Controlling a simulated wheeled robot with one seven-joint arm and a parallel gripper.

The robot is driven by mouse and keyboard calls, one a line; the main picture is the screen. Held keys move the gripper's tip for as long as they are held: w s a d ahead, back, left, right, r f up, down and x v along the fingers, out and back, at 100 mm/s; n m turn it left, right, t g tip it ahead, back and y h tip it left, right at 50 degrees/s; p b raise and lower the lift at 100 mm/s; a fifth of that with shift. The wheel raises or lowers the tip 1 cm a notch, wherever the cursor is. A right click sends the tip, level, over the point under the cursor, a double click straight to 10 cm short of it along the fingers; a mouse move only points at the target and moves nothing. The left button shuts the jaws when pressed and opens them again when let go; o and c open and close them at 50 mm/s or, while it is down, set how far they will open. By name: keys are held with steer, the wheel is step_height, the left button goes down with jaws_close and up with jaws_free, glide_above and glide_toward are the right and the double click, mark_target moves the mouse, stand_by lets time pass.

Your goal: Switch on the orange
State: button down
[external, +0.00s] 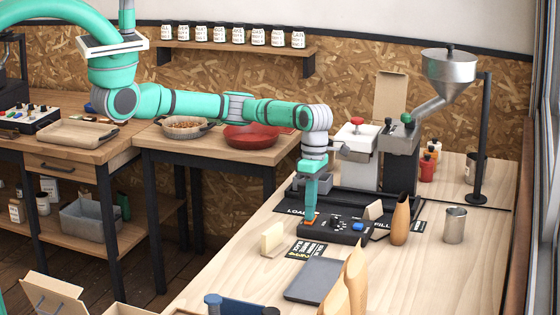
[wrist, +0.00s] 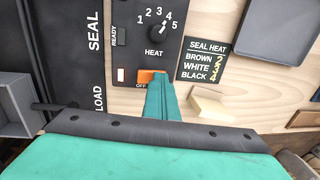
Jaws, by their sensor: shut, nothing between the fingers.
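The orange rocker switch (wrist: 146,76) sits on the black control panel (wrist: 132,48), with OFF printed just below it. Its right part is hidden behind my fingertips. My gripper (wrist: 160,80) is shut and empty, its tips over the switch's right side. I cannot tell whether they press it or only hover close. In the external view my gripper (external: 310,217) points straight down at the left end of the panel (external: 345,237), and a little orange (external: 309,222) shows by its tips. I cannot tell which way the switch is tilted.
A heat knob (wrist: 157,30) marked 1 to 5 and a dark READY window (wrist: 118,36) are close by. A cream block (wrist: 212,105) lies right of the fingers.

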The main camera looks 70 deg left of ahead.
steer(key=shift+a+f, duration=0.1)
steer(key=shift+f, duration=0.05)
steer(key=shift+w+a, duration=0.55)
steer(key=shift+w, duration=0.05)
step_height(320, 180, up, 14)
steer(key=w+a, duration=0.1)
steer(key=shift+w+a, duration=0.15)
stand_by(0.5)
steer(key=shift+s+d+r, duration=0.2)
steer(key=shift+s+d, duration=0.3)
steer(key=f, duration=0.4)
steer(key=s+d+f, duration=0.1)
steer(key=f, duration=0.9)
steer(key=shift+s+d, duration=0.15)
steer(key=shift+s, duration=0.05)
